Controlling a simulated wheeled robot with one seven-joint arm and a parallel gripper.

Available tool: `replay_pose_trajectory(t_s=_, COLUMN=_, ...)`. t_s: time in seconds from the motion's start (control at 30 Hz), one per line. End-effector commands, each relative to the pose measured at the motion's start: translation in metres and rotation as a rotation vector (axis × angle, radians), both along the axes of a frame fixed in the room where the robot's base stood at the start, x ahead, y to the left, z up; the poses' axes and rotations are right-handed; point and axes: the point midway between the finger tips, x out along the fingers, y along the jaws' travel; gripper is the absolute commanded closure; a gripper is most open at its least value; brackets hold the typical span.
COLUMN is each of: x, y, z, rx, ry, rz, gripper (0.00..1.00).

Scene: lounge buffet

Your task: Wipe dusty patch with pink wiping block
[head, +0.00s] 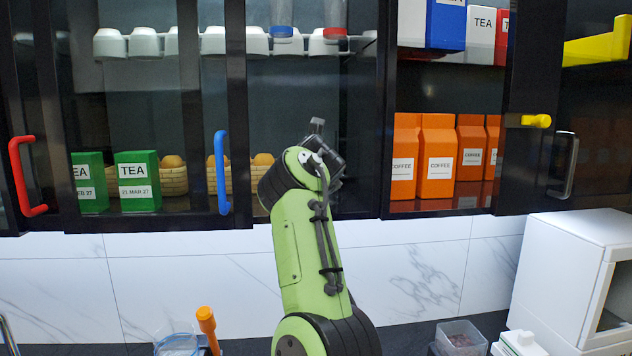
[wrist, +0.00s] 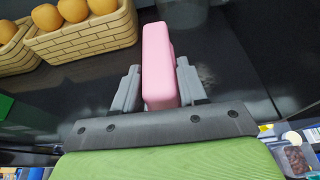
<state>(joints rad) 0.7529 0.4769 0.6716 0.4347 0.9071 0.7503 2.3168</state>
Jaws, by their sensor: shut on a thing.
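The pink wiping block (wrist: 158,65) is upright between the two grey fingers of my gripper (wrist: 160,82) in the wrist view. My gripper is shut on it, with a finger against each side. The block's far end points toward a dark, glossy surface, and I cannot tell whether it touches it. In the head view my green arm reaches up to the cabinet, and its wrist hides the gripper and the block. I cannot make out the dusty patch in either view.
A woven basket (wrist: 85,38) of round orange-brown items stands left of the block. Green tea boxes (head: 137,182) stand on the left of the lower shelf, orange coffee boxes (head: 437,158) on the right. A blue handle (head: 221,172) is near my arm. A white cabinet (head: 565,275) is lower right.

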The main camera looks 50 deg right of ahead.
Motion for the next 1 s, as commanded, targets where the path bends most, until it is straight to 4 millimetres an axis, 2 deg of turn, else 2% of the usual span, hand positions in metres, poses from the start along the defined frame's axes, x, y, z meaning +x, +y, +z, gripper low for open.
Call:
replay_pose_trajectory(t_s=0.53, x=0.022, y=0.027, z=-0.001, rx=-0.001, ry=-0.003, rz=-0.001, gripper=1.0)
replay_pose_trajectory(t_s=0.83, x=0.022, y=0.026, z=-0.002, rx=-0.001, ry=-0.001, rz=-0.003, gripper=1.0)
replay_pose_trajectory(t_s=1.0, x=0.014, y=0.017, z=-0.002, rx=-0.001, ry=-0.001, rz=-0.005, gripper=1.0)
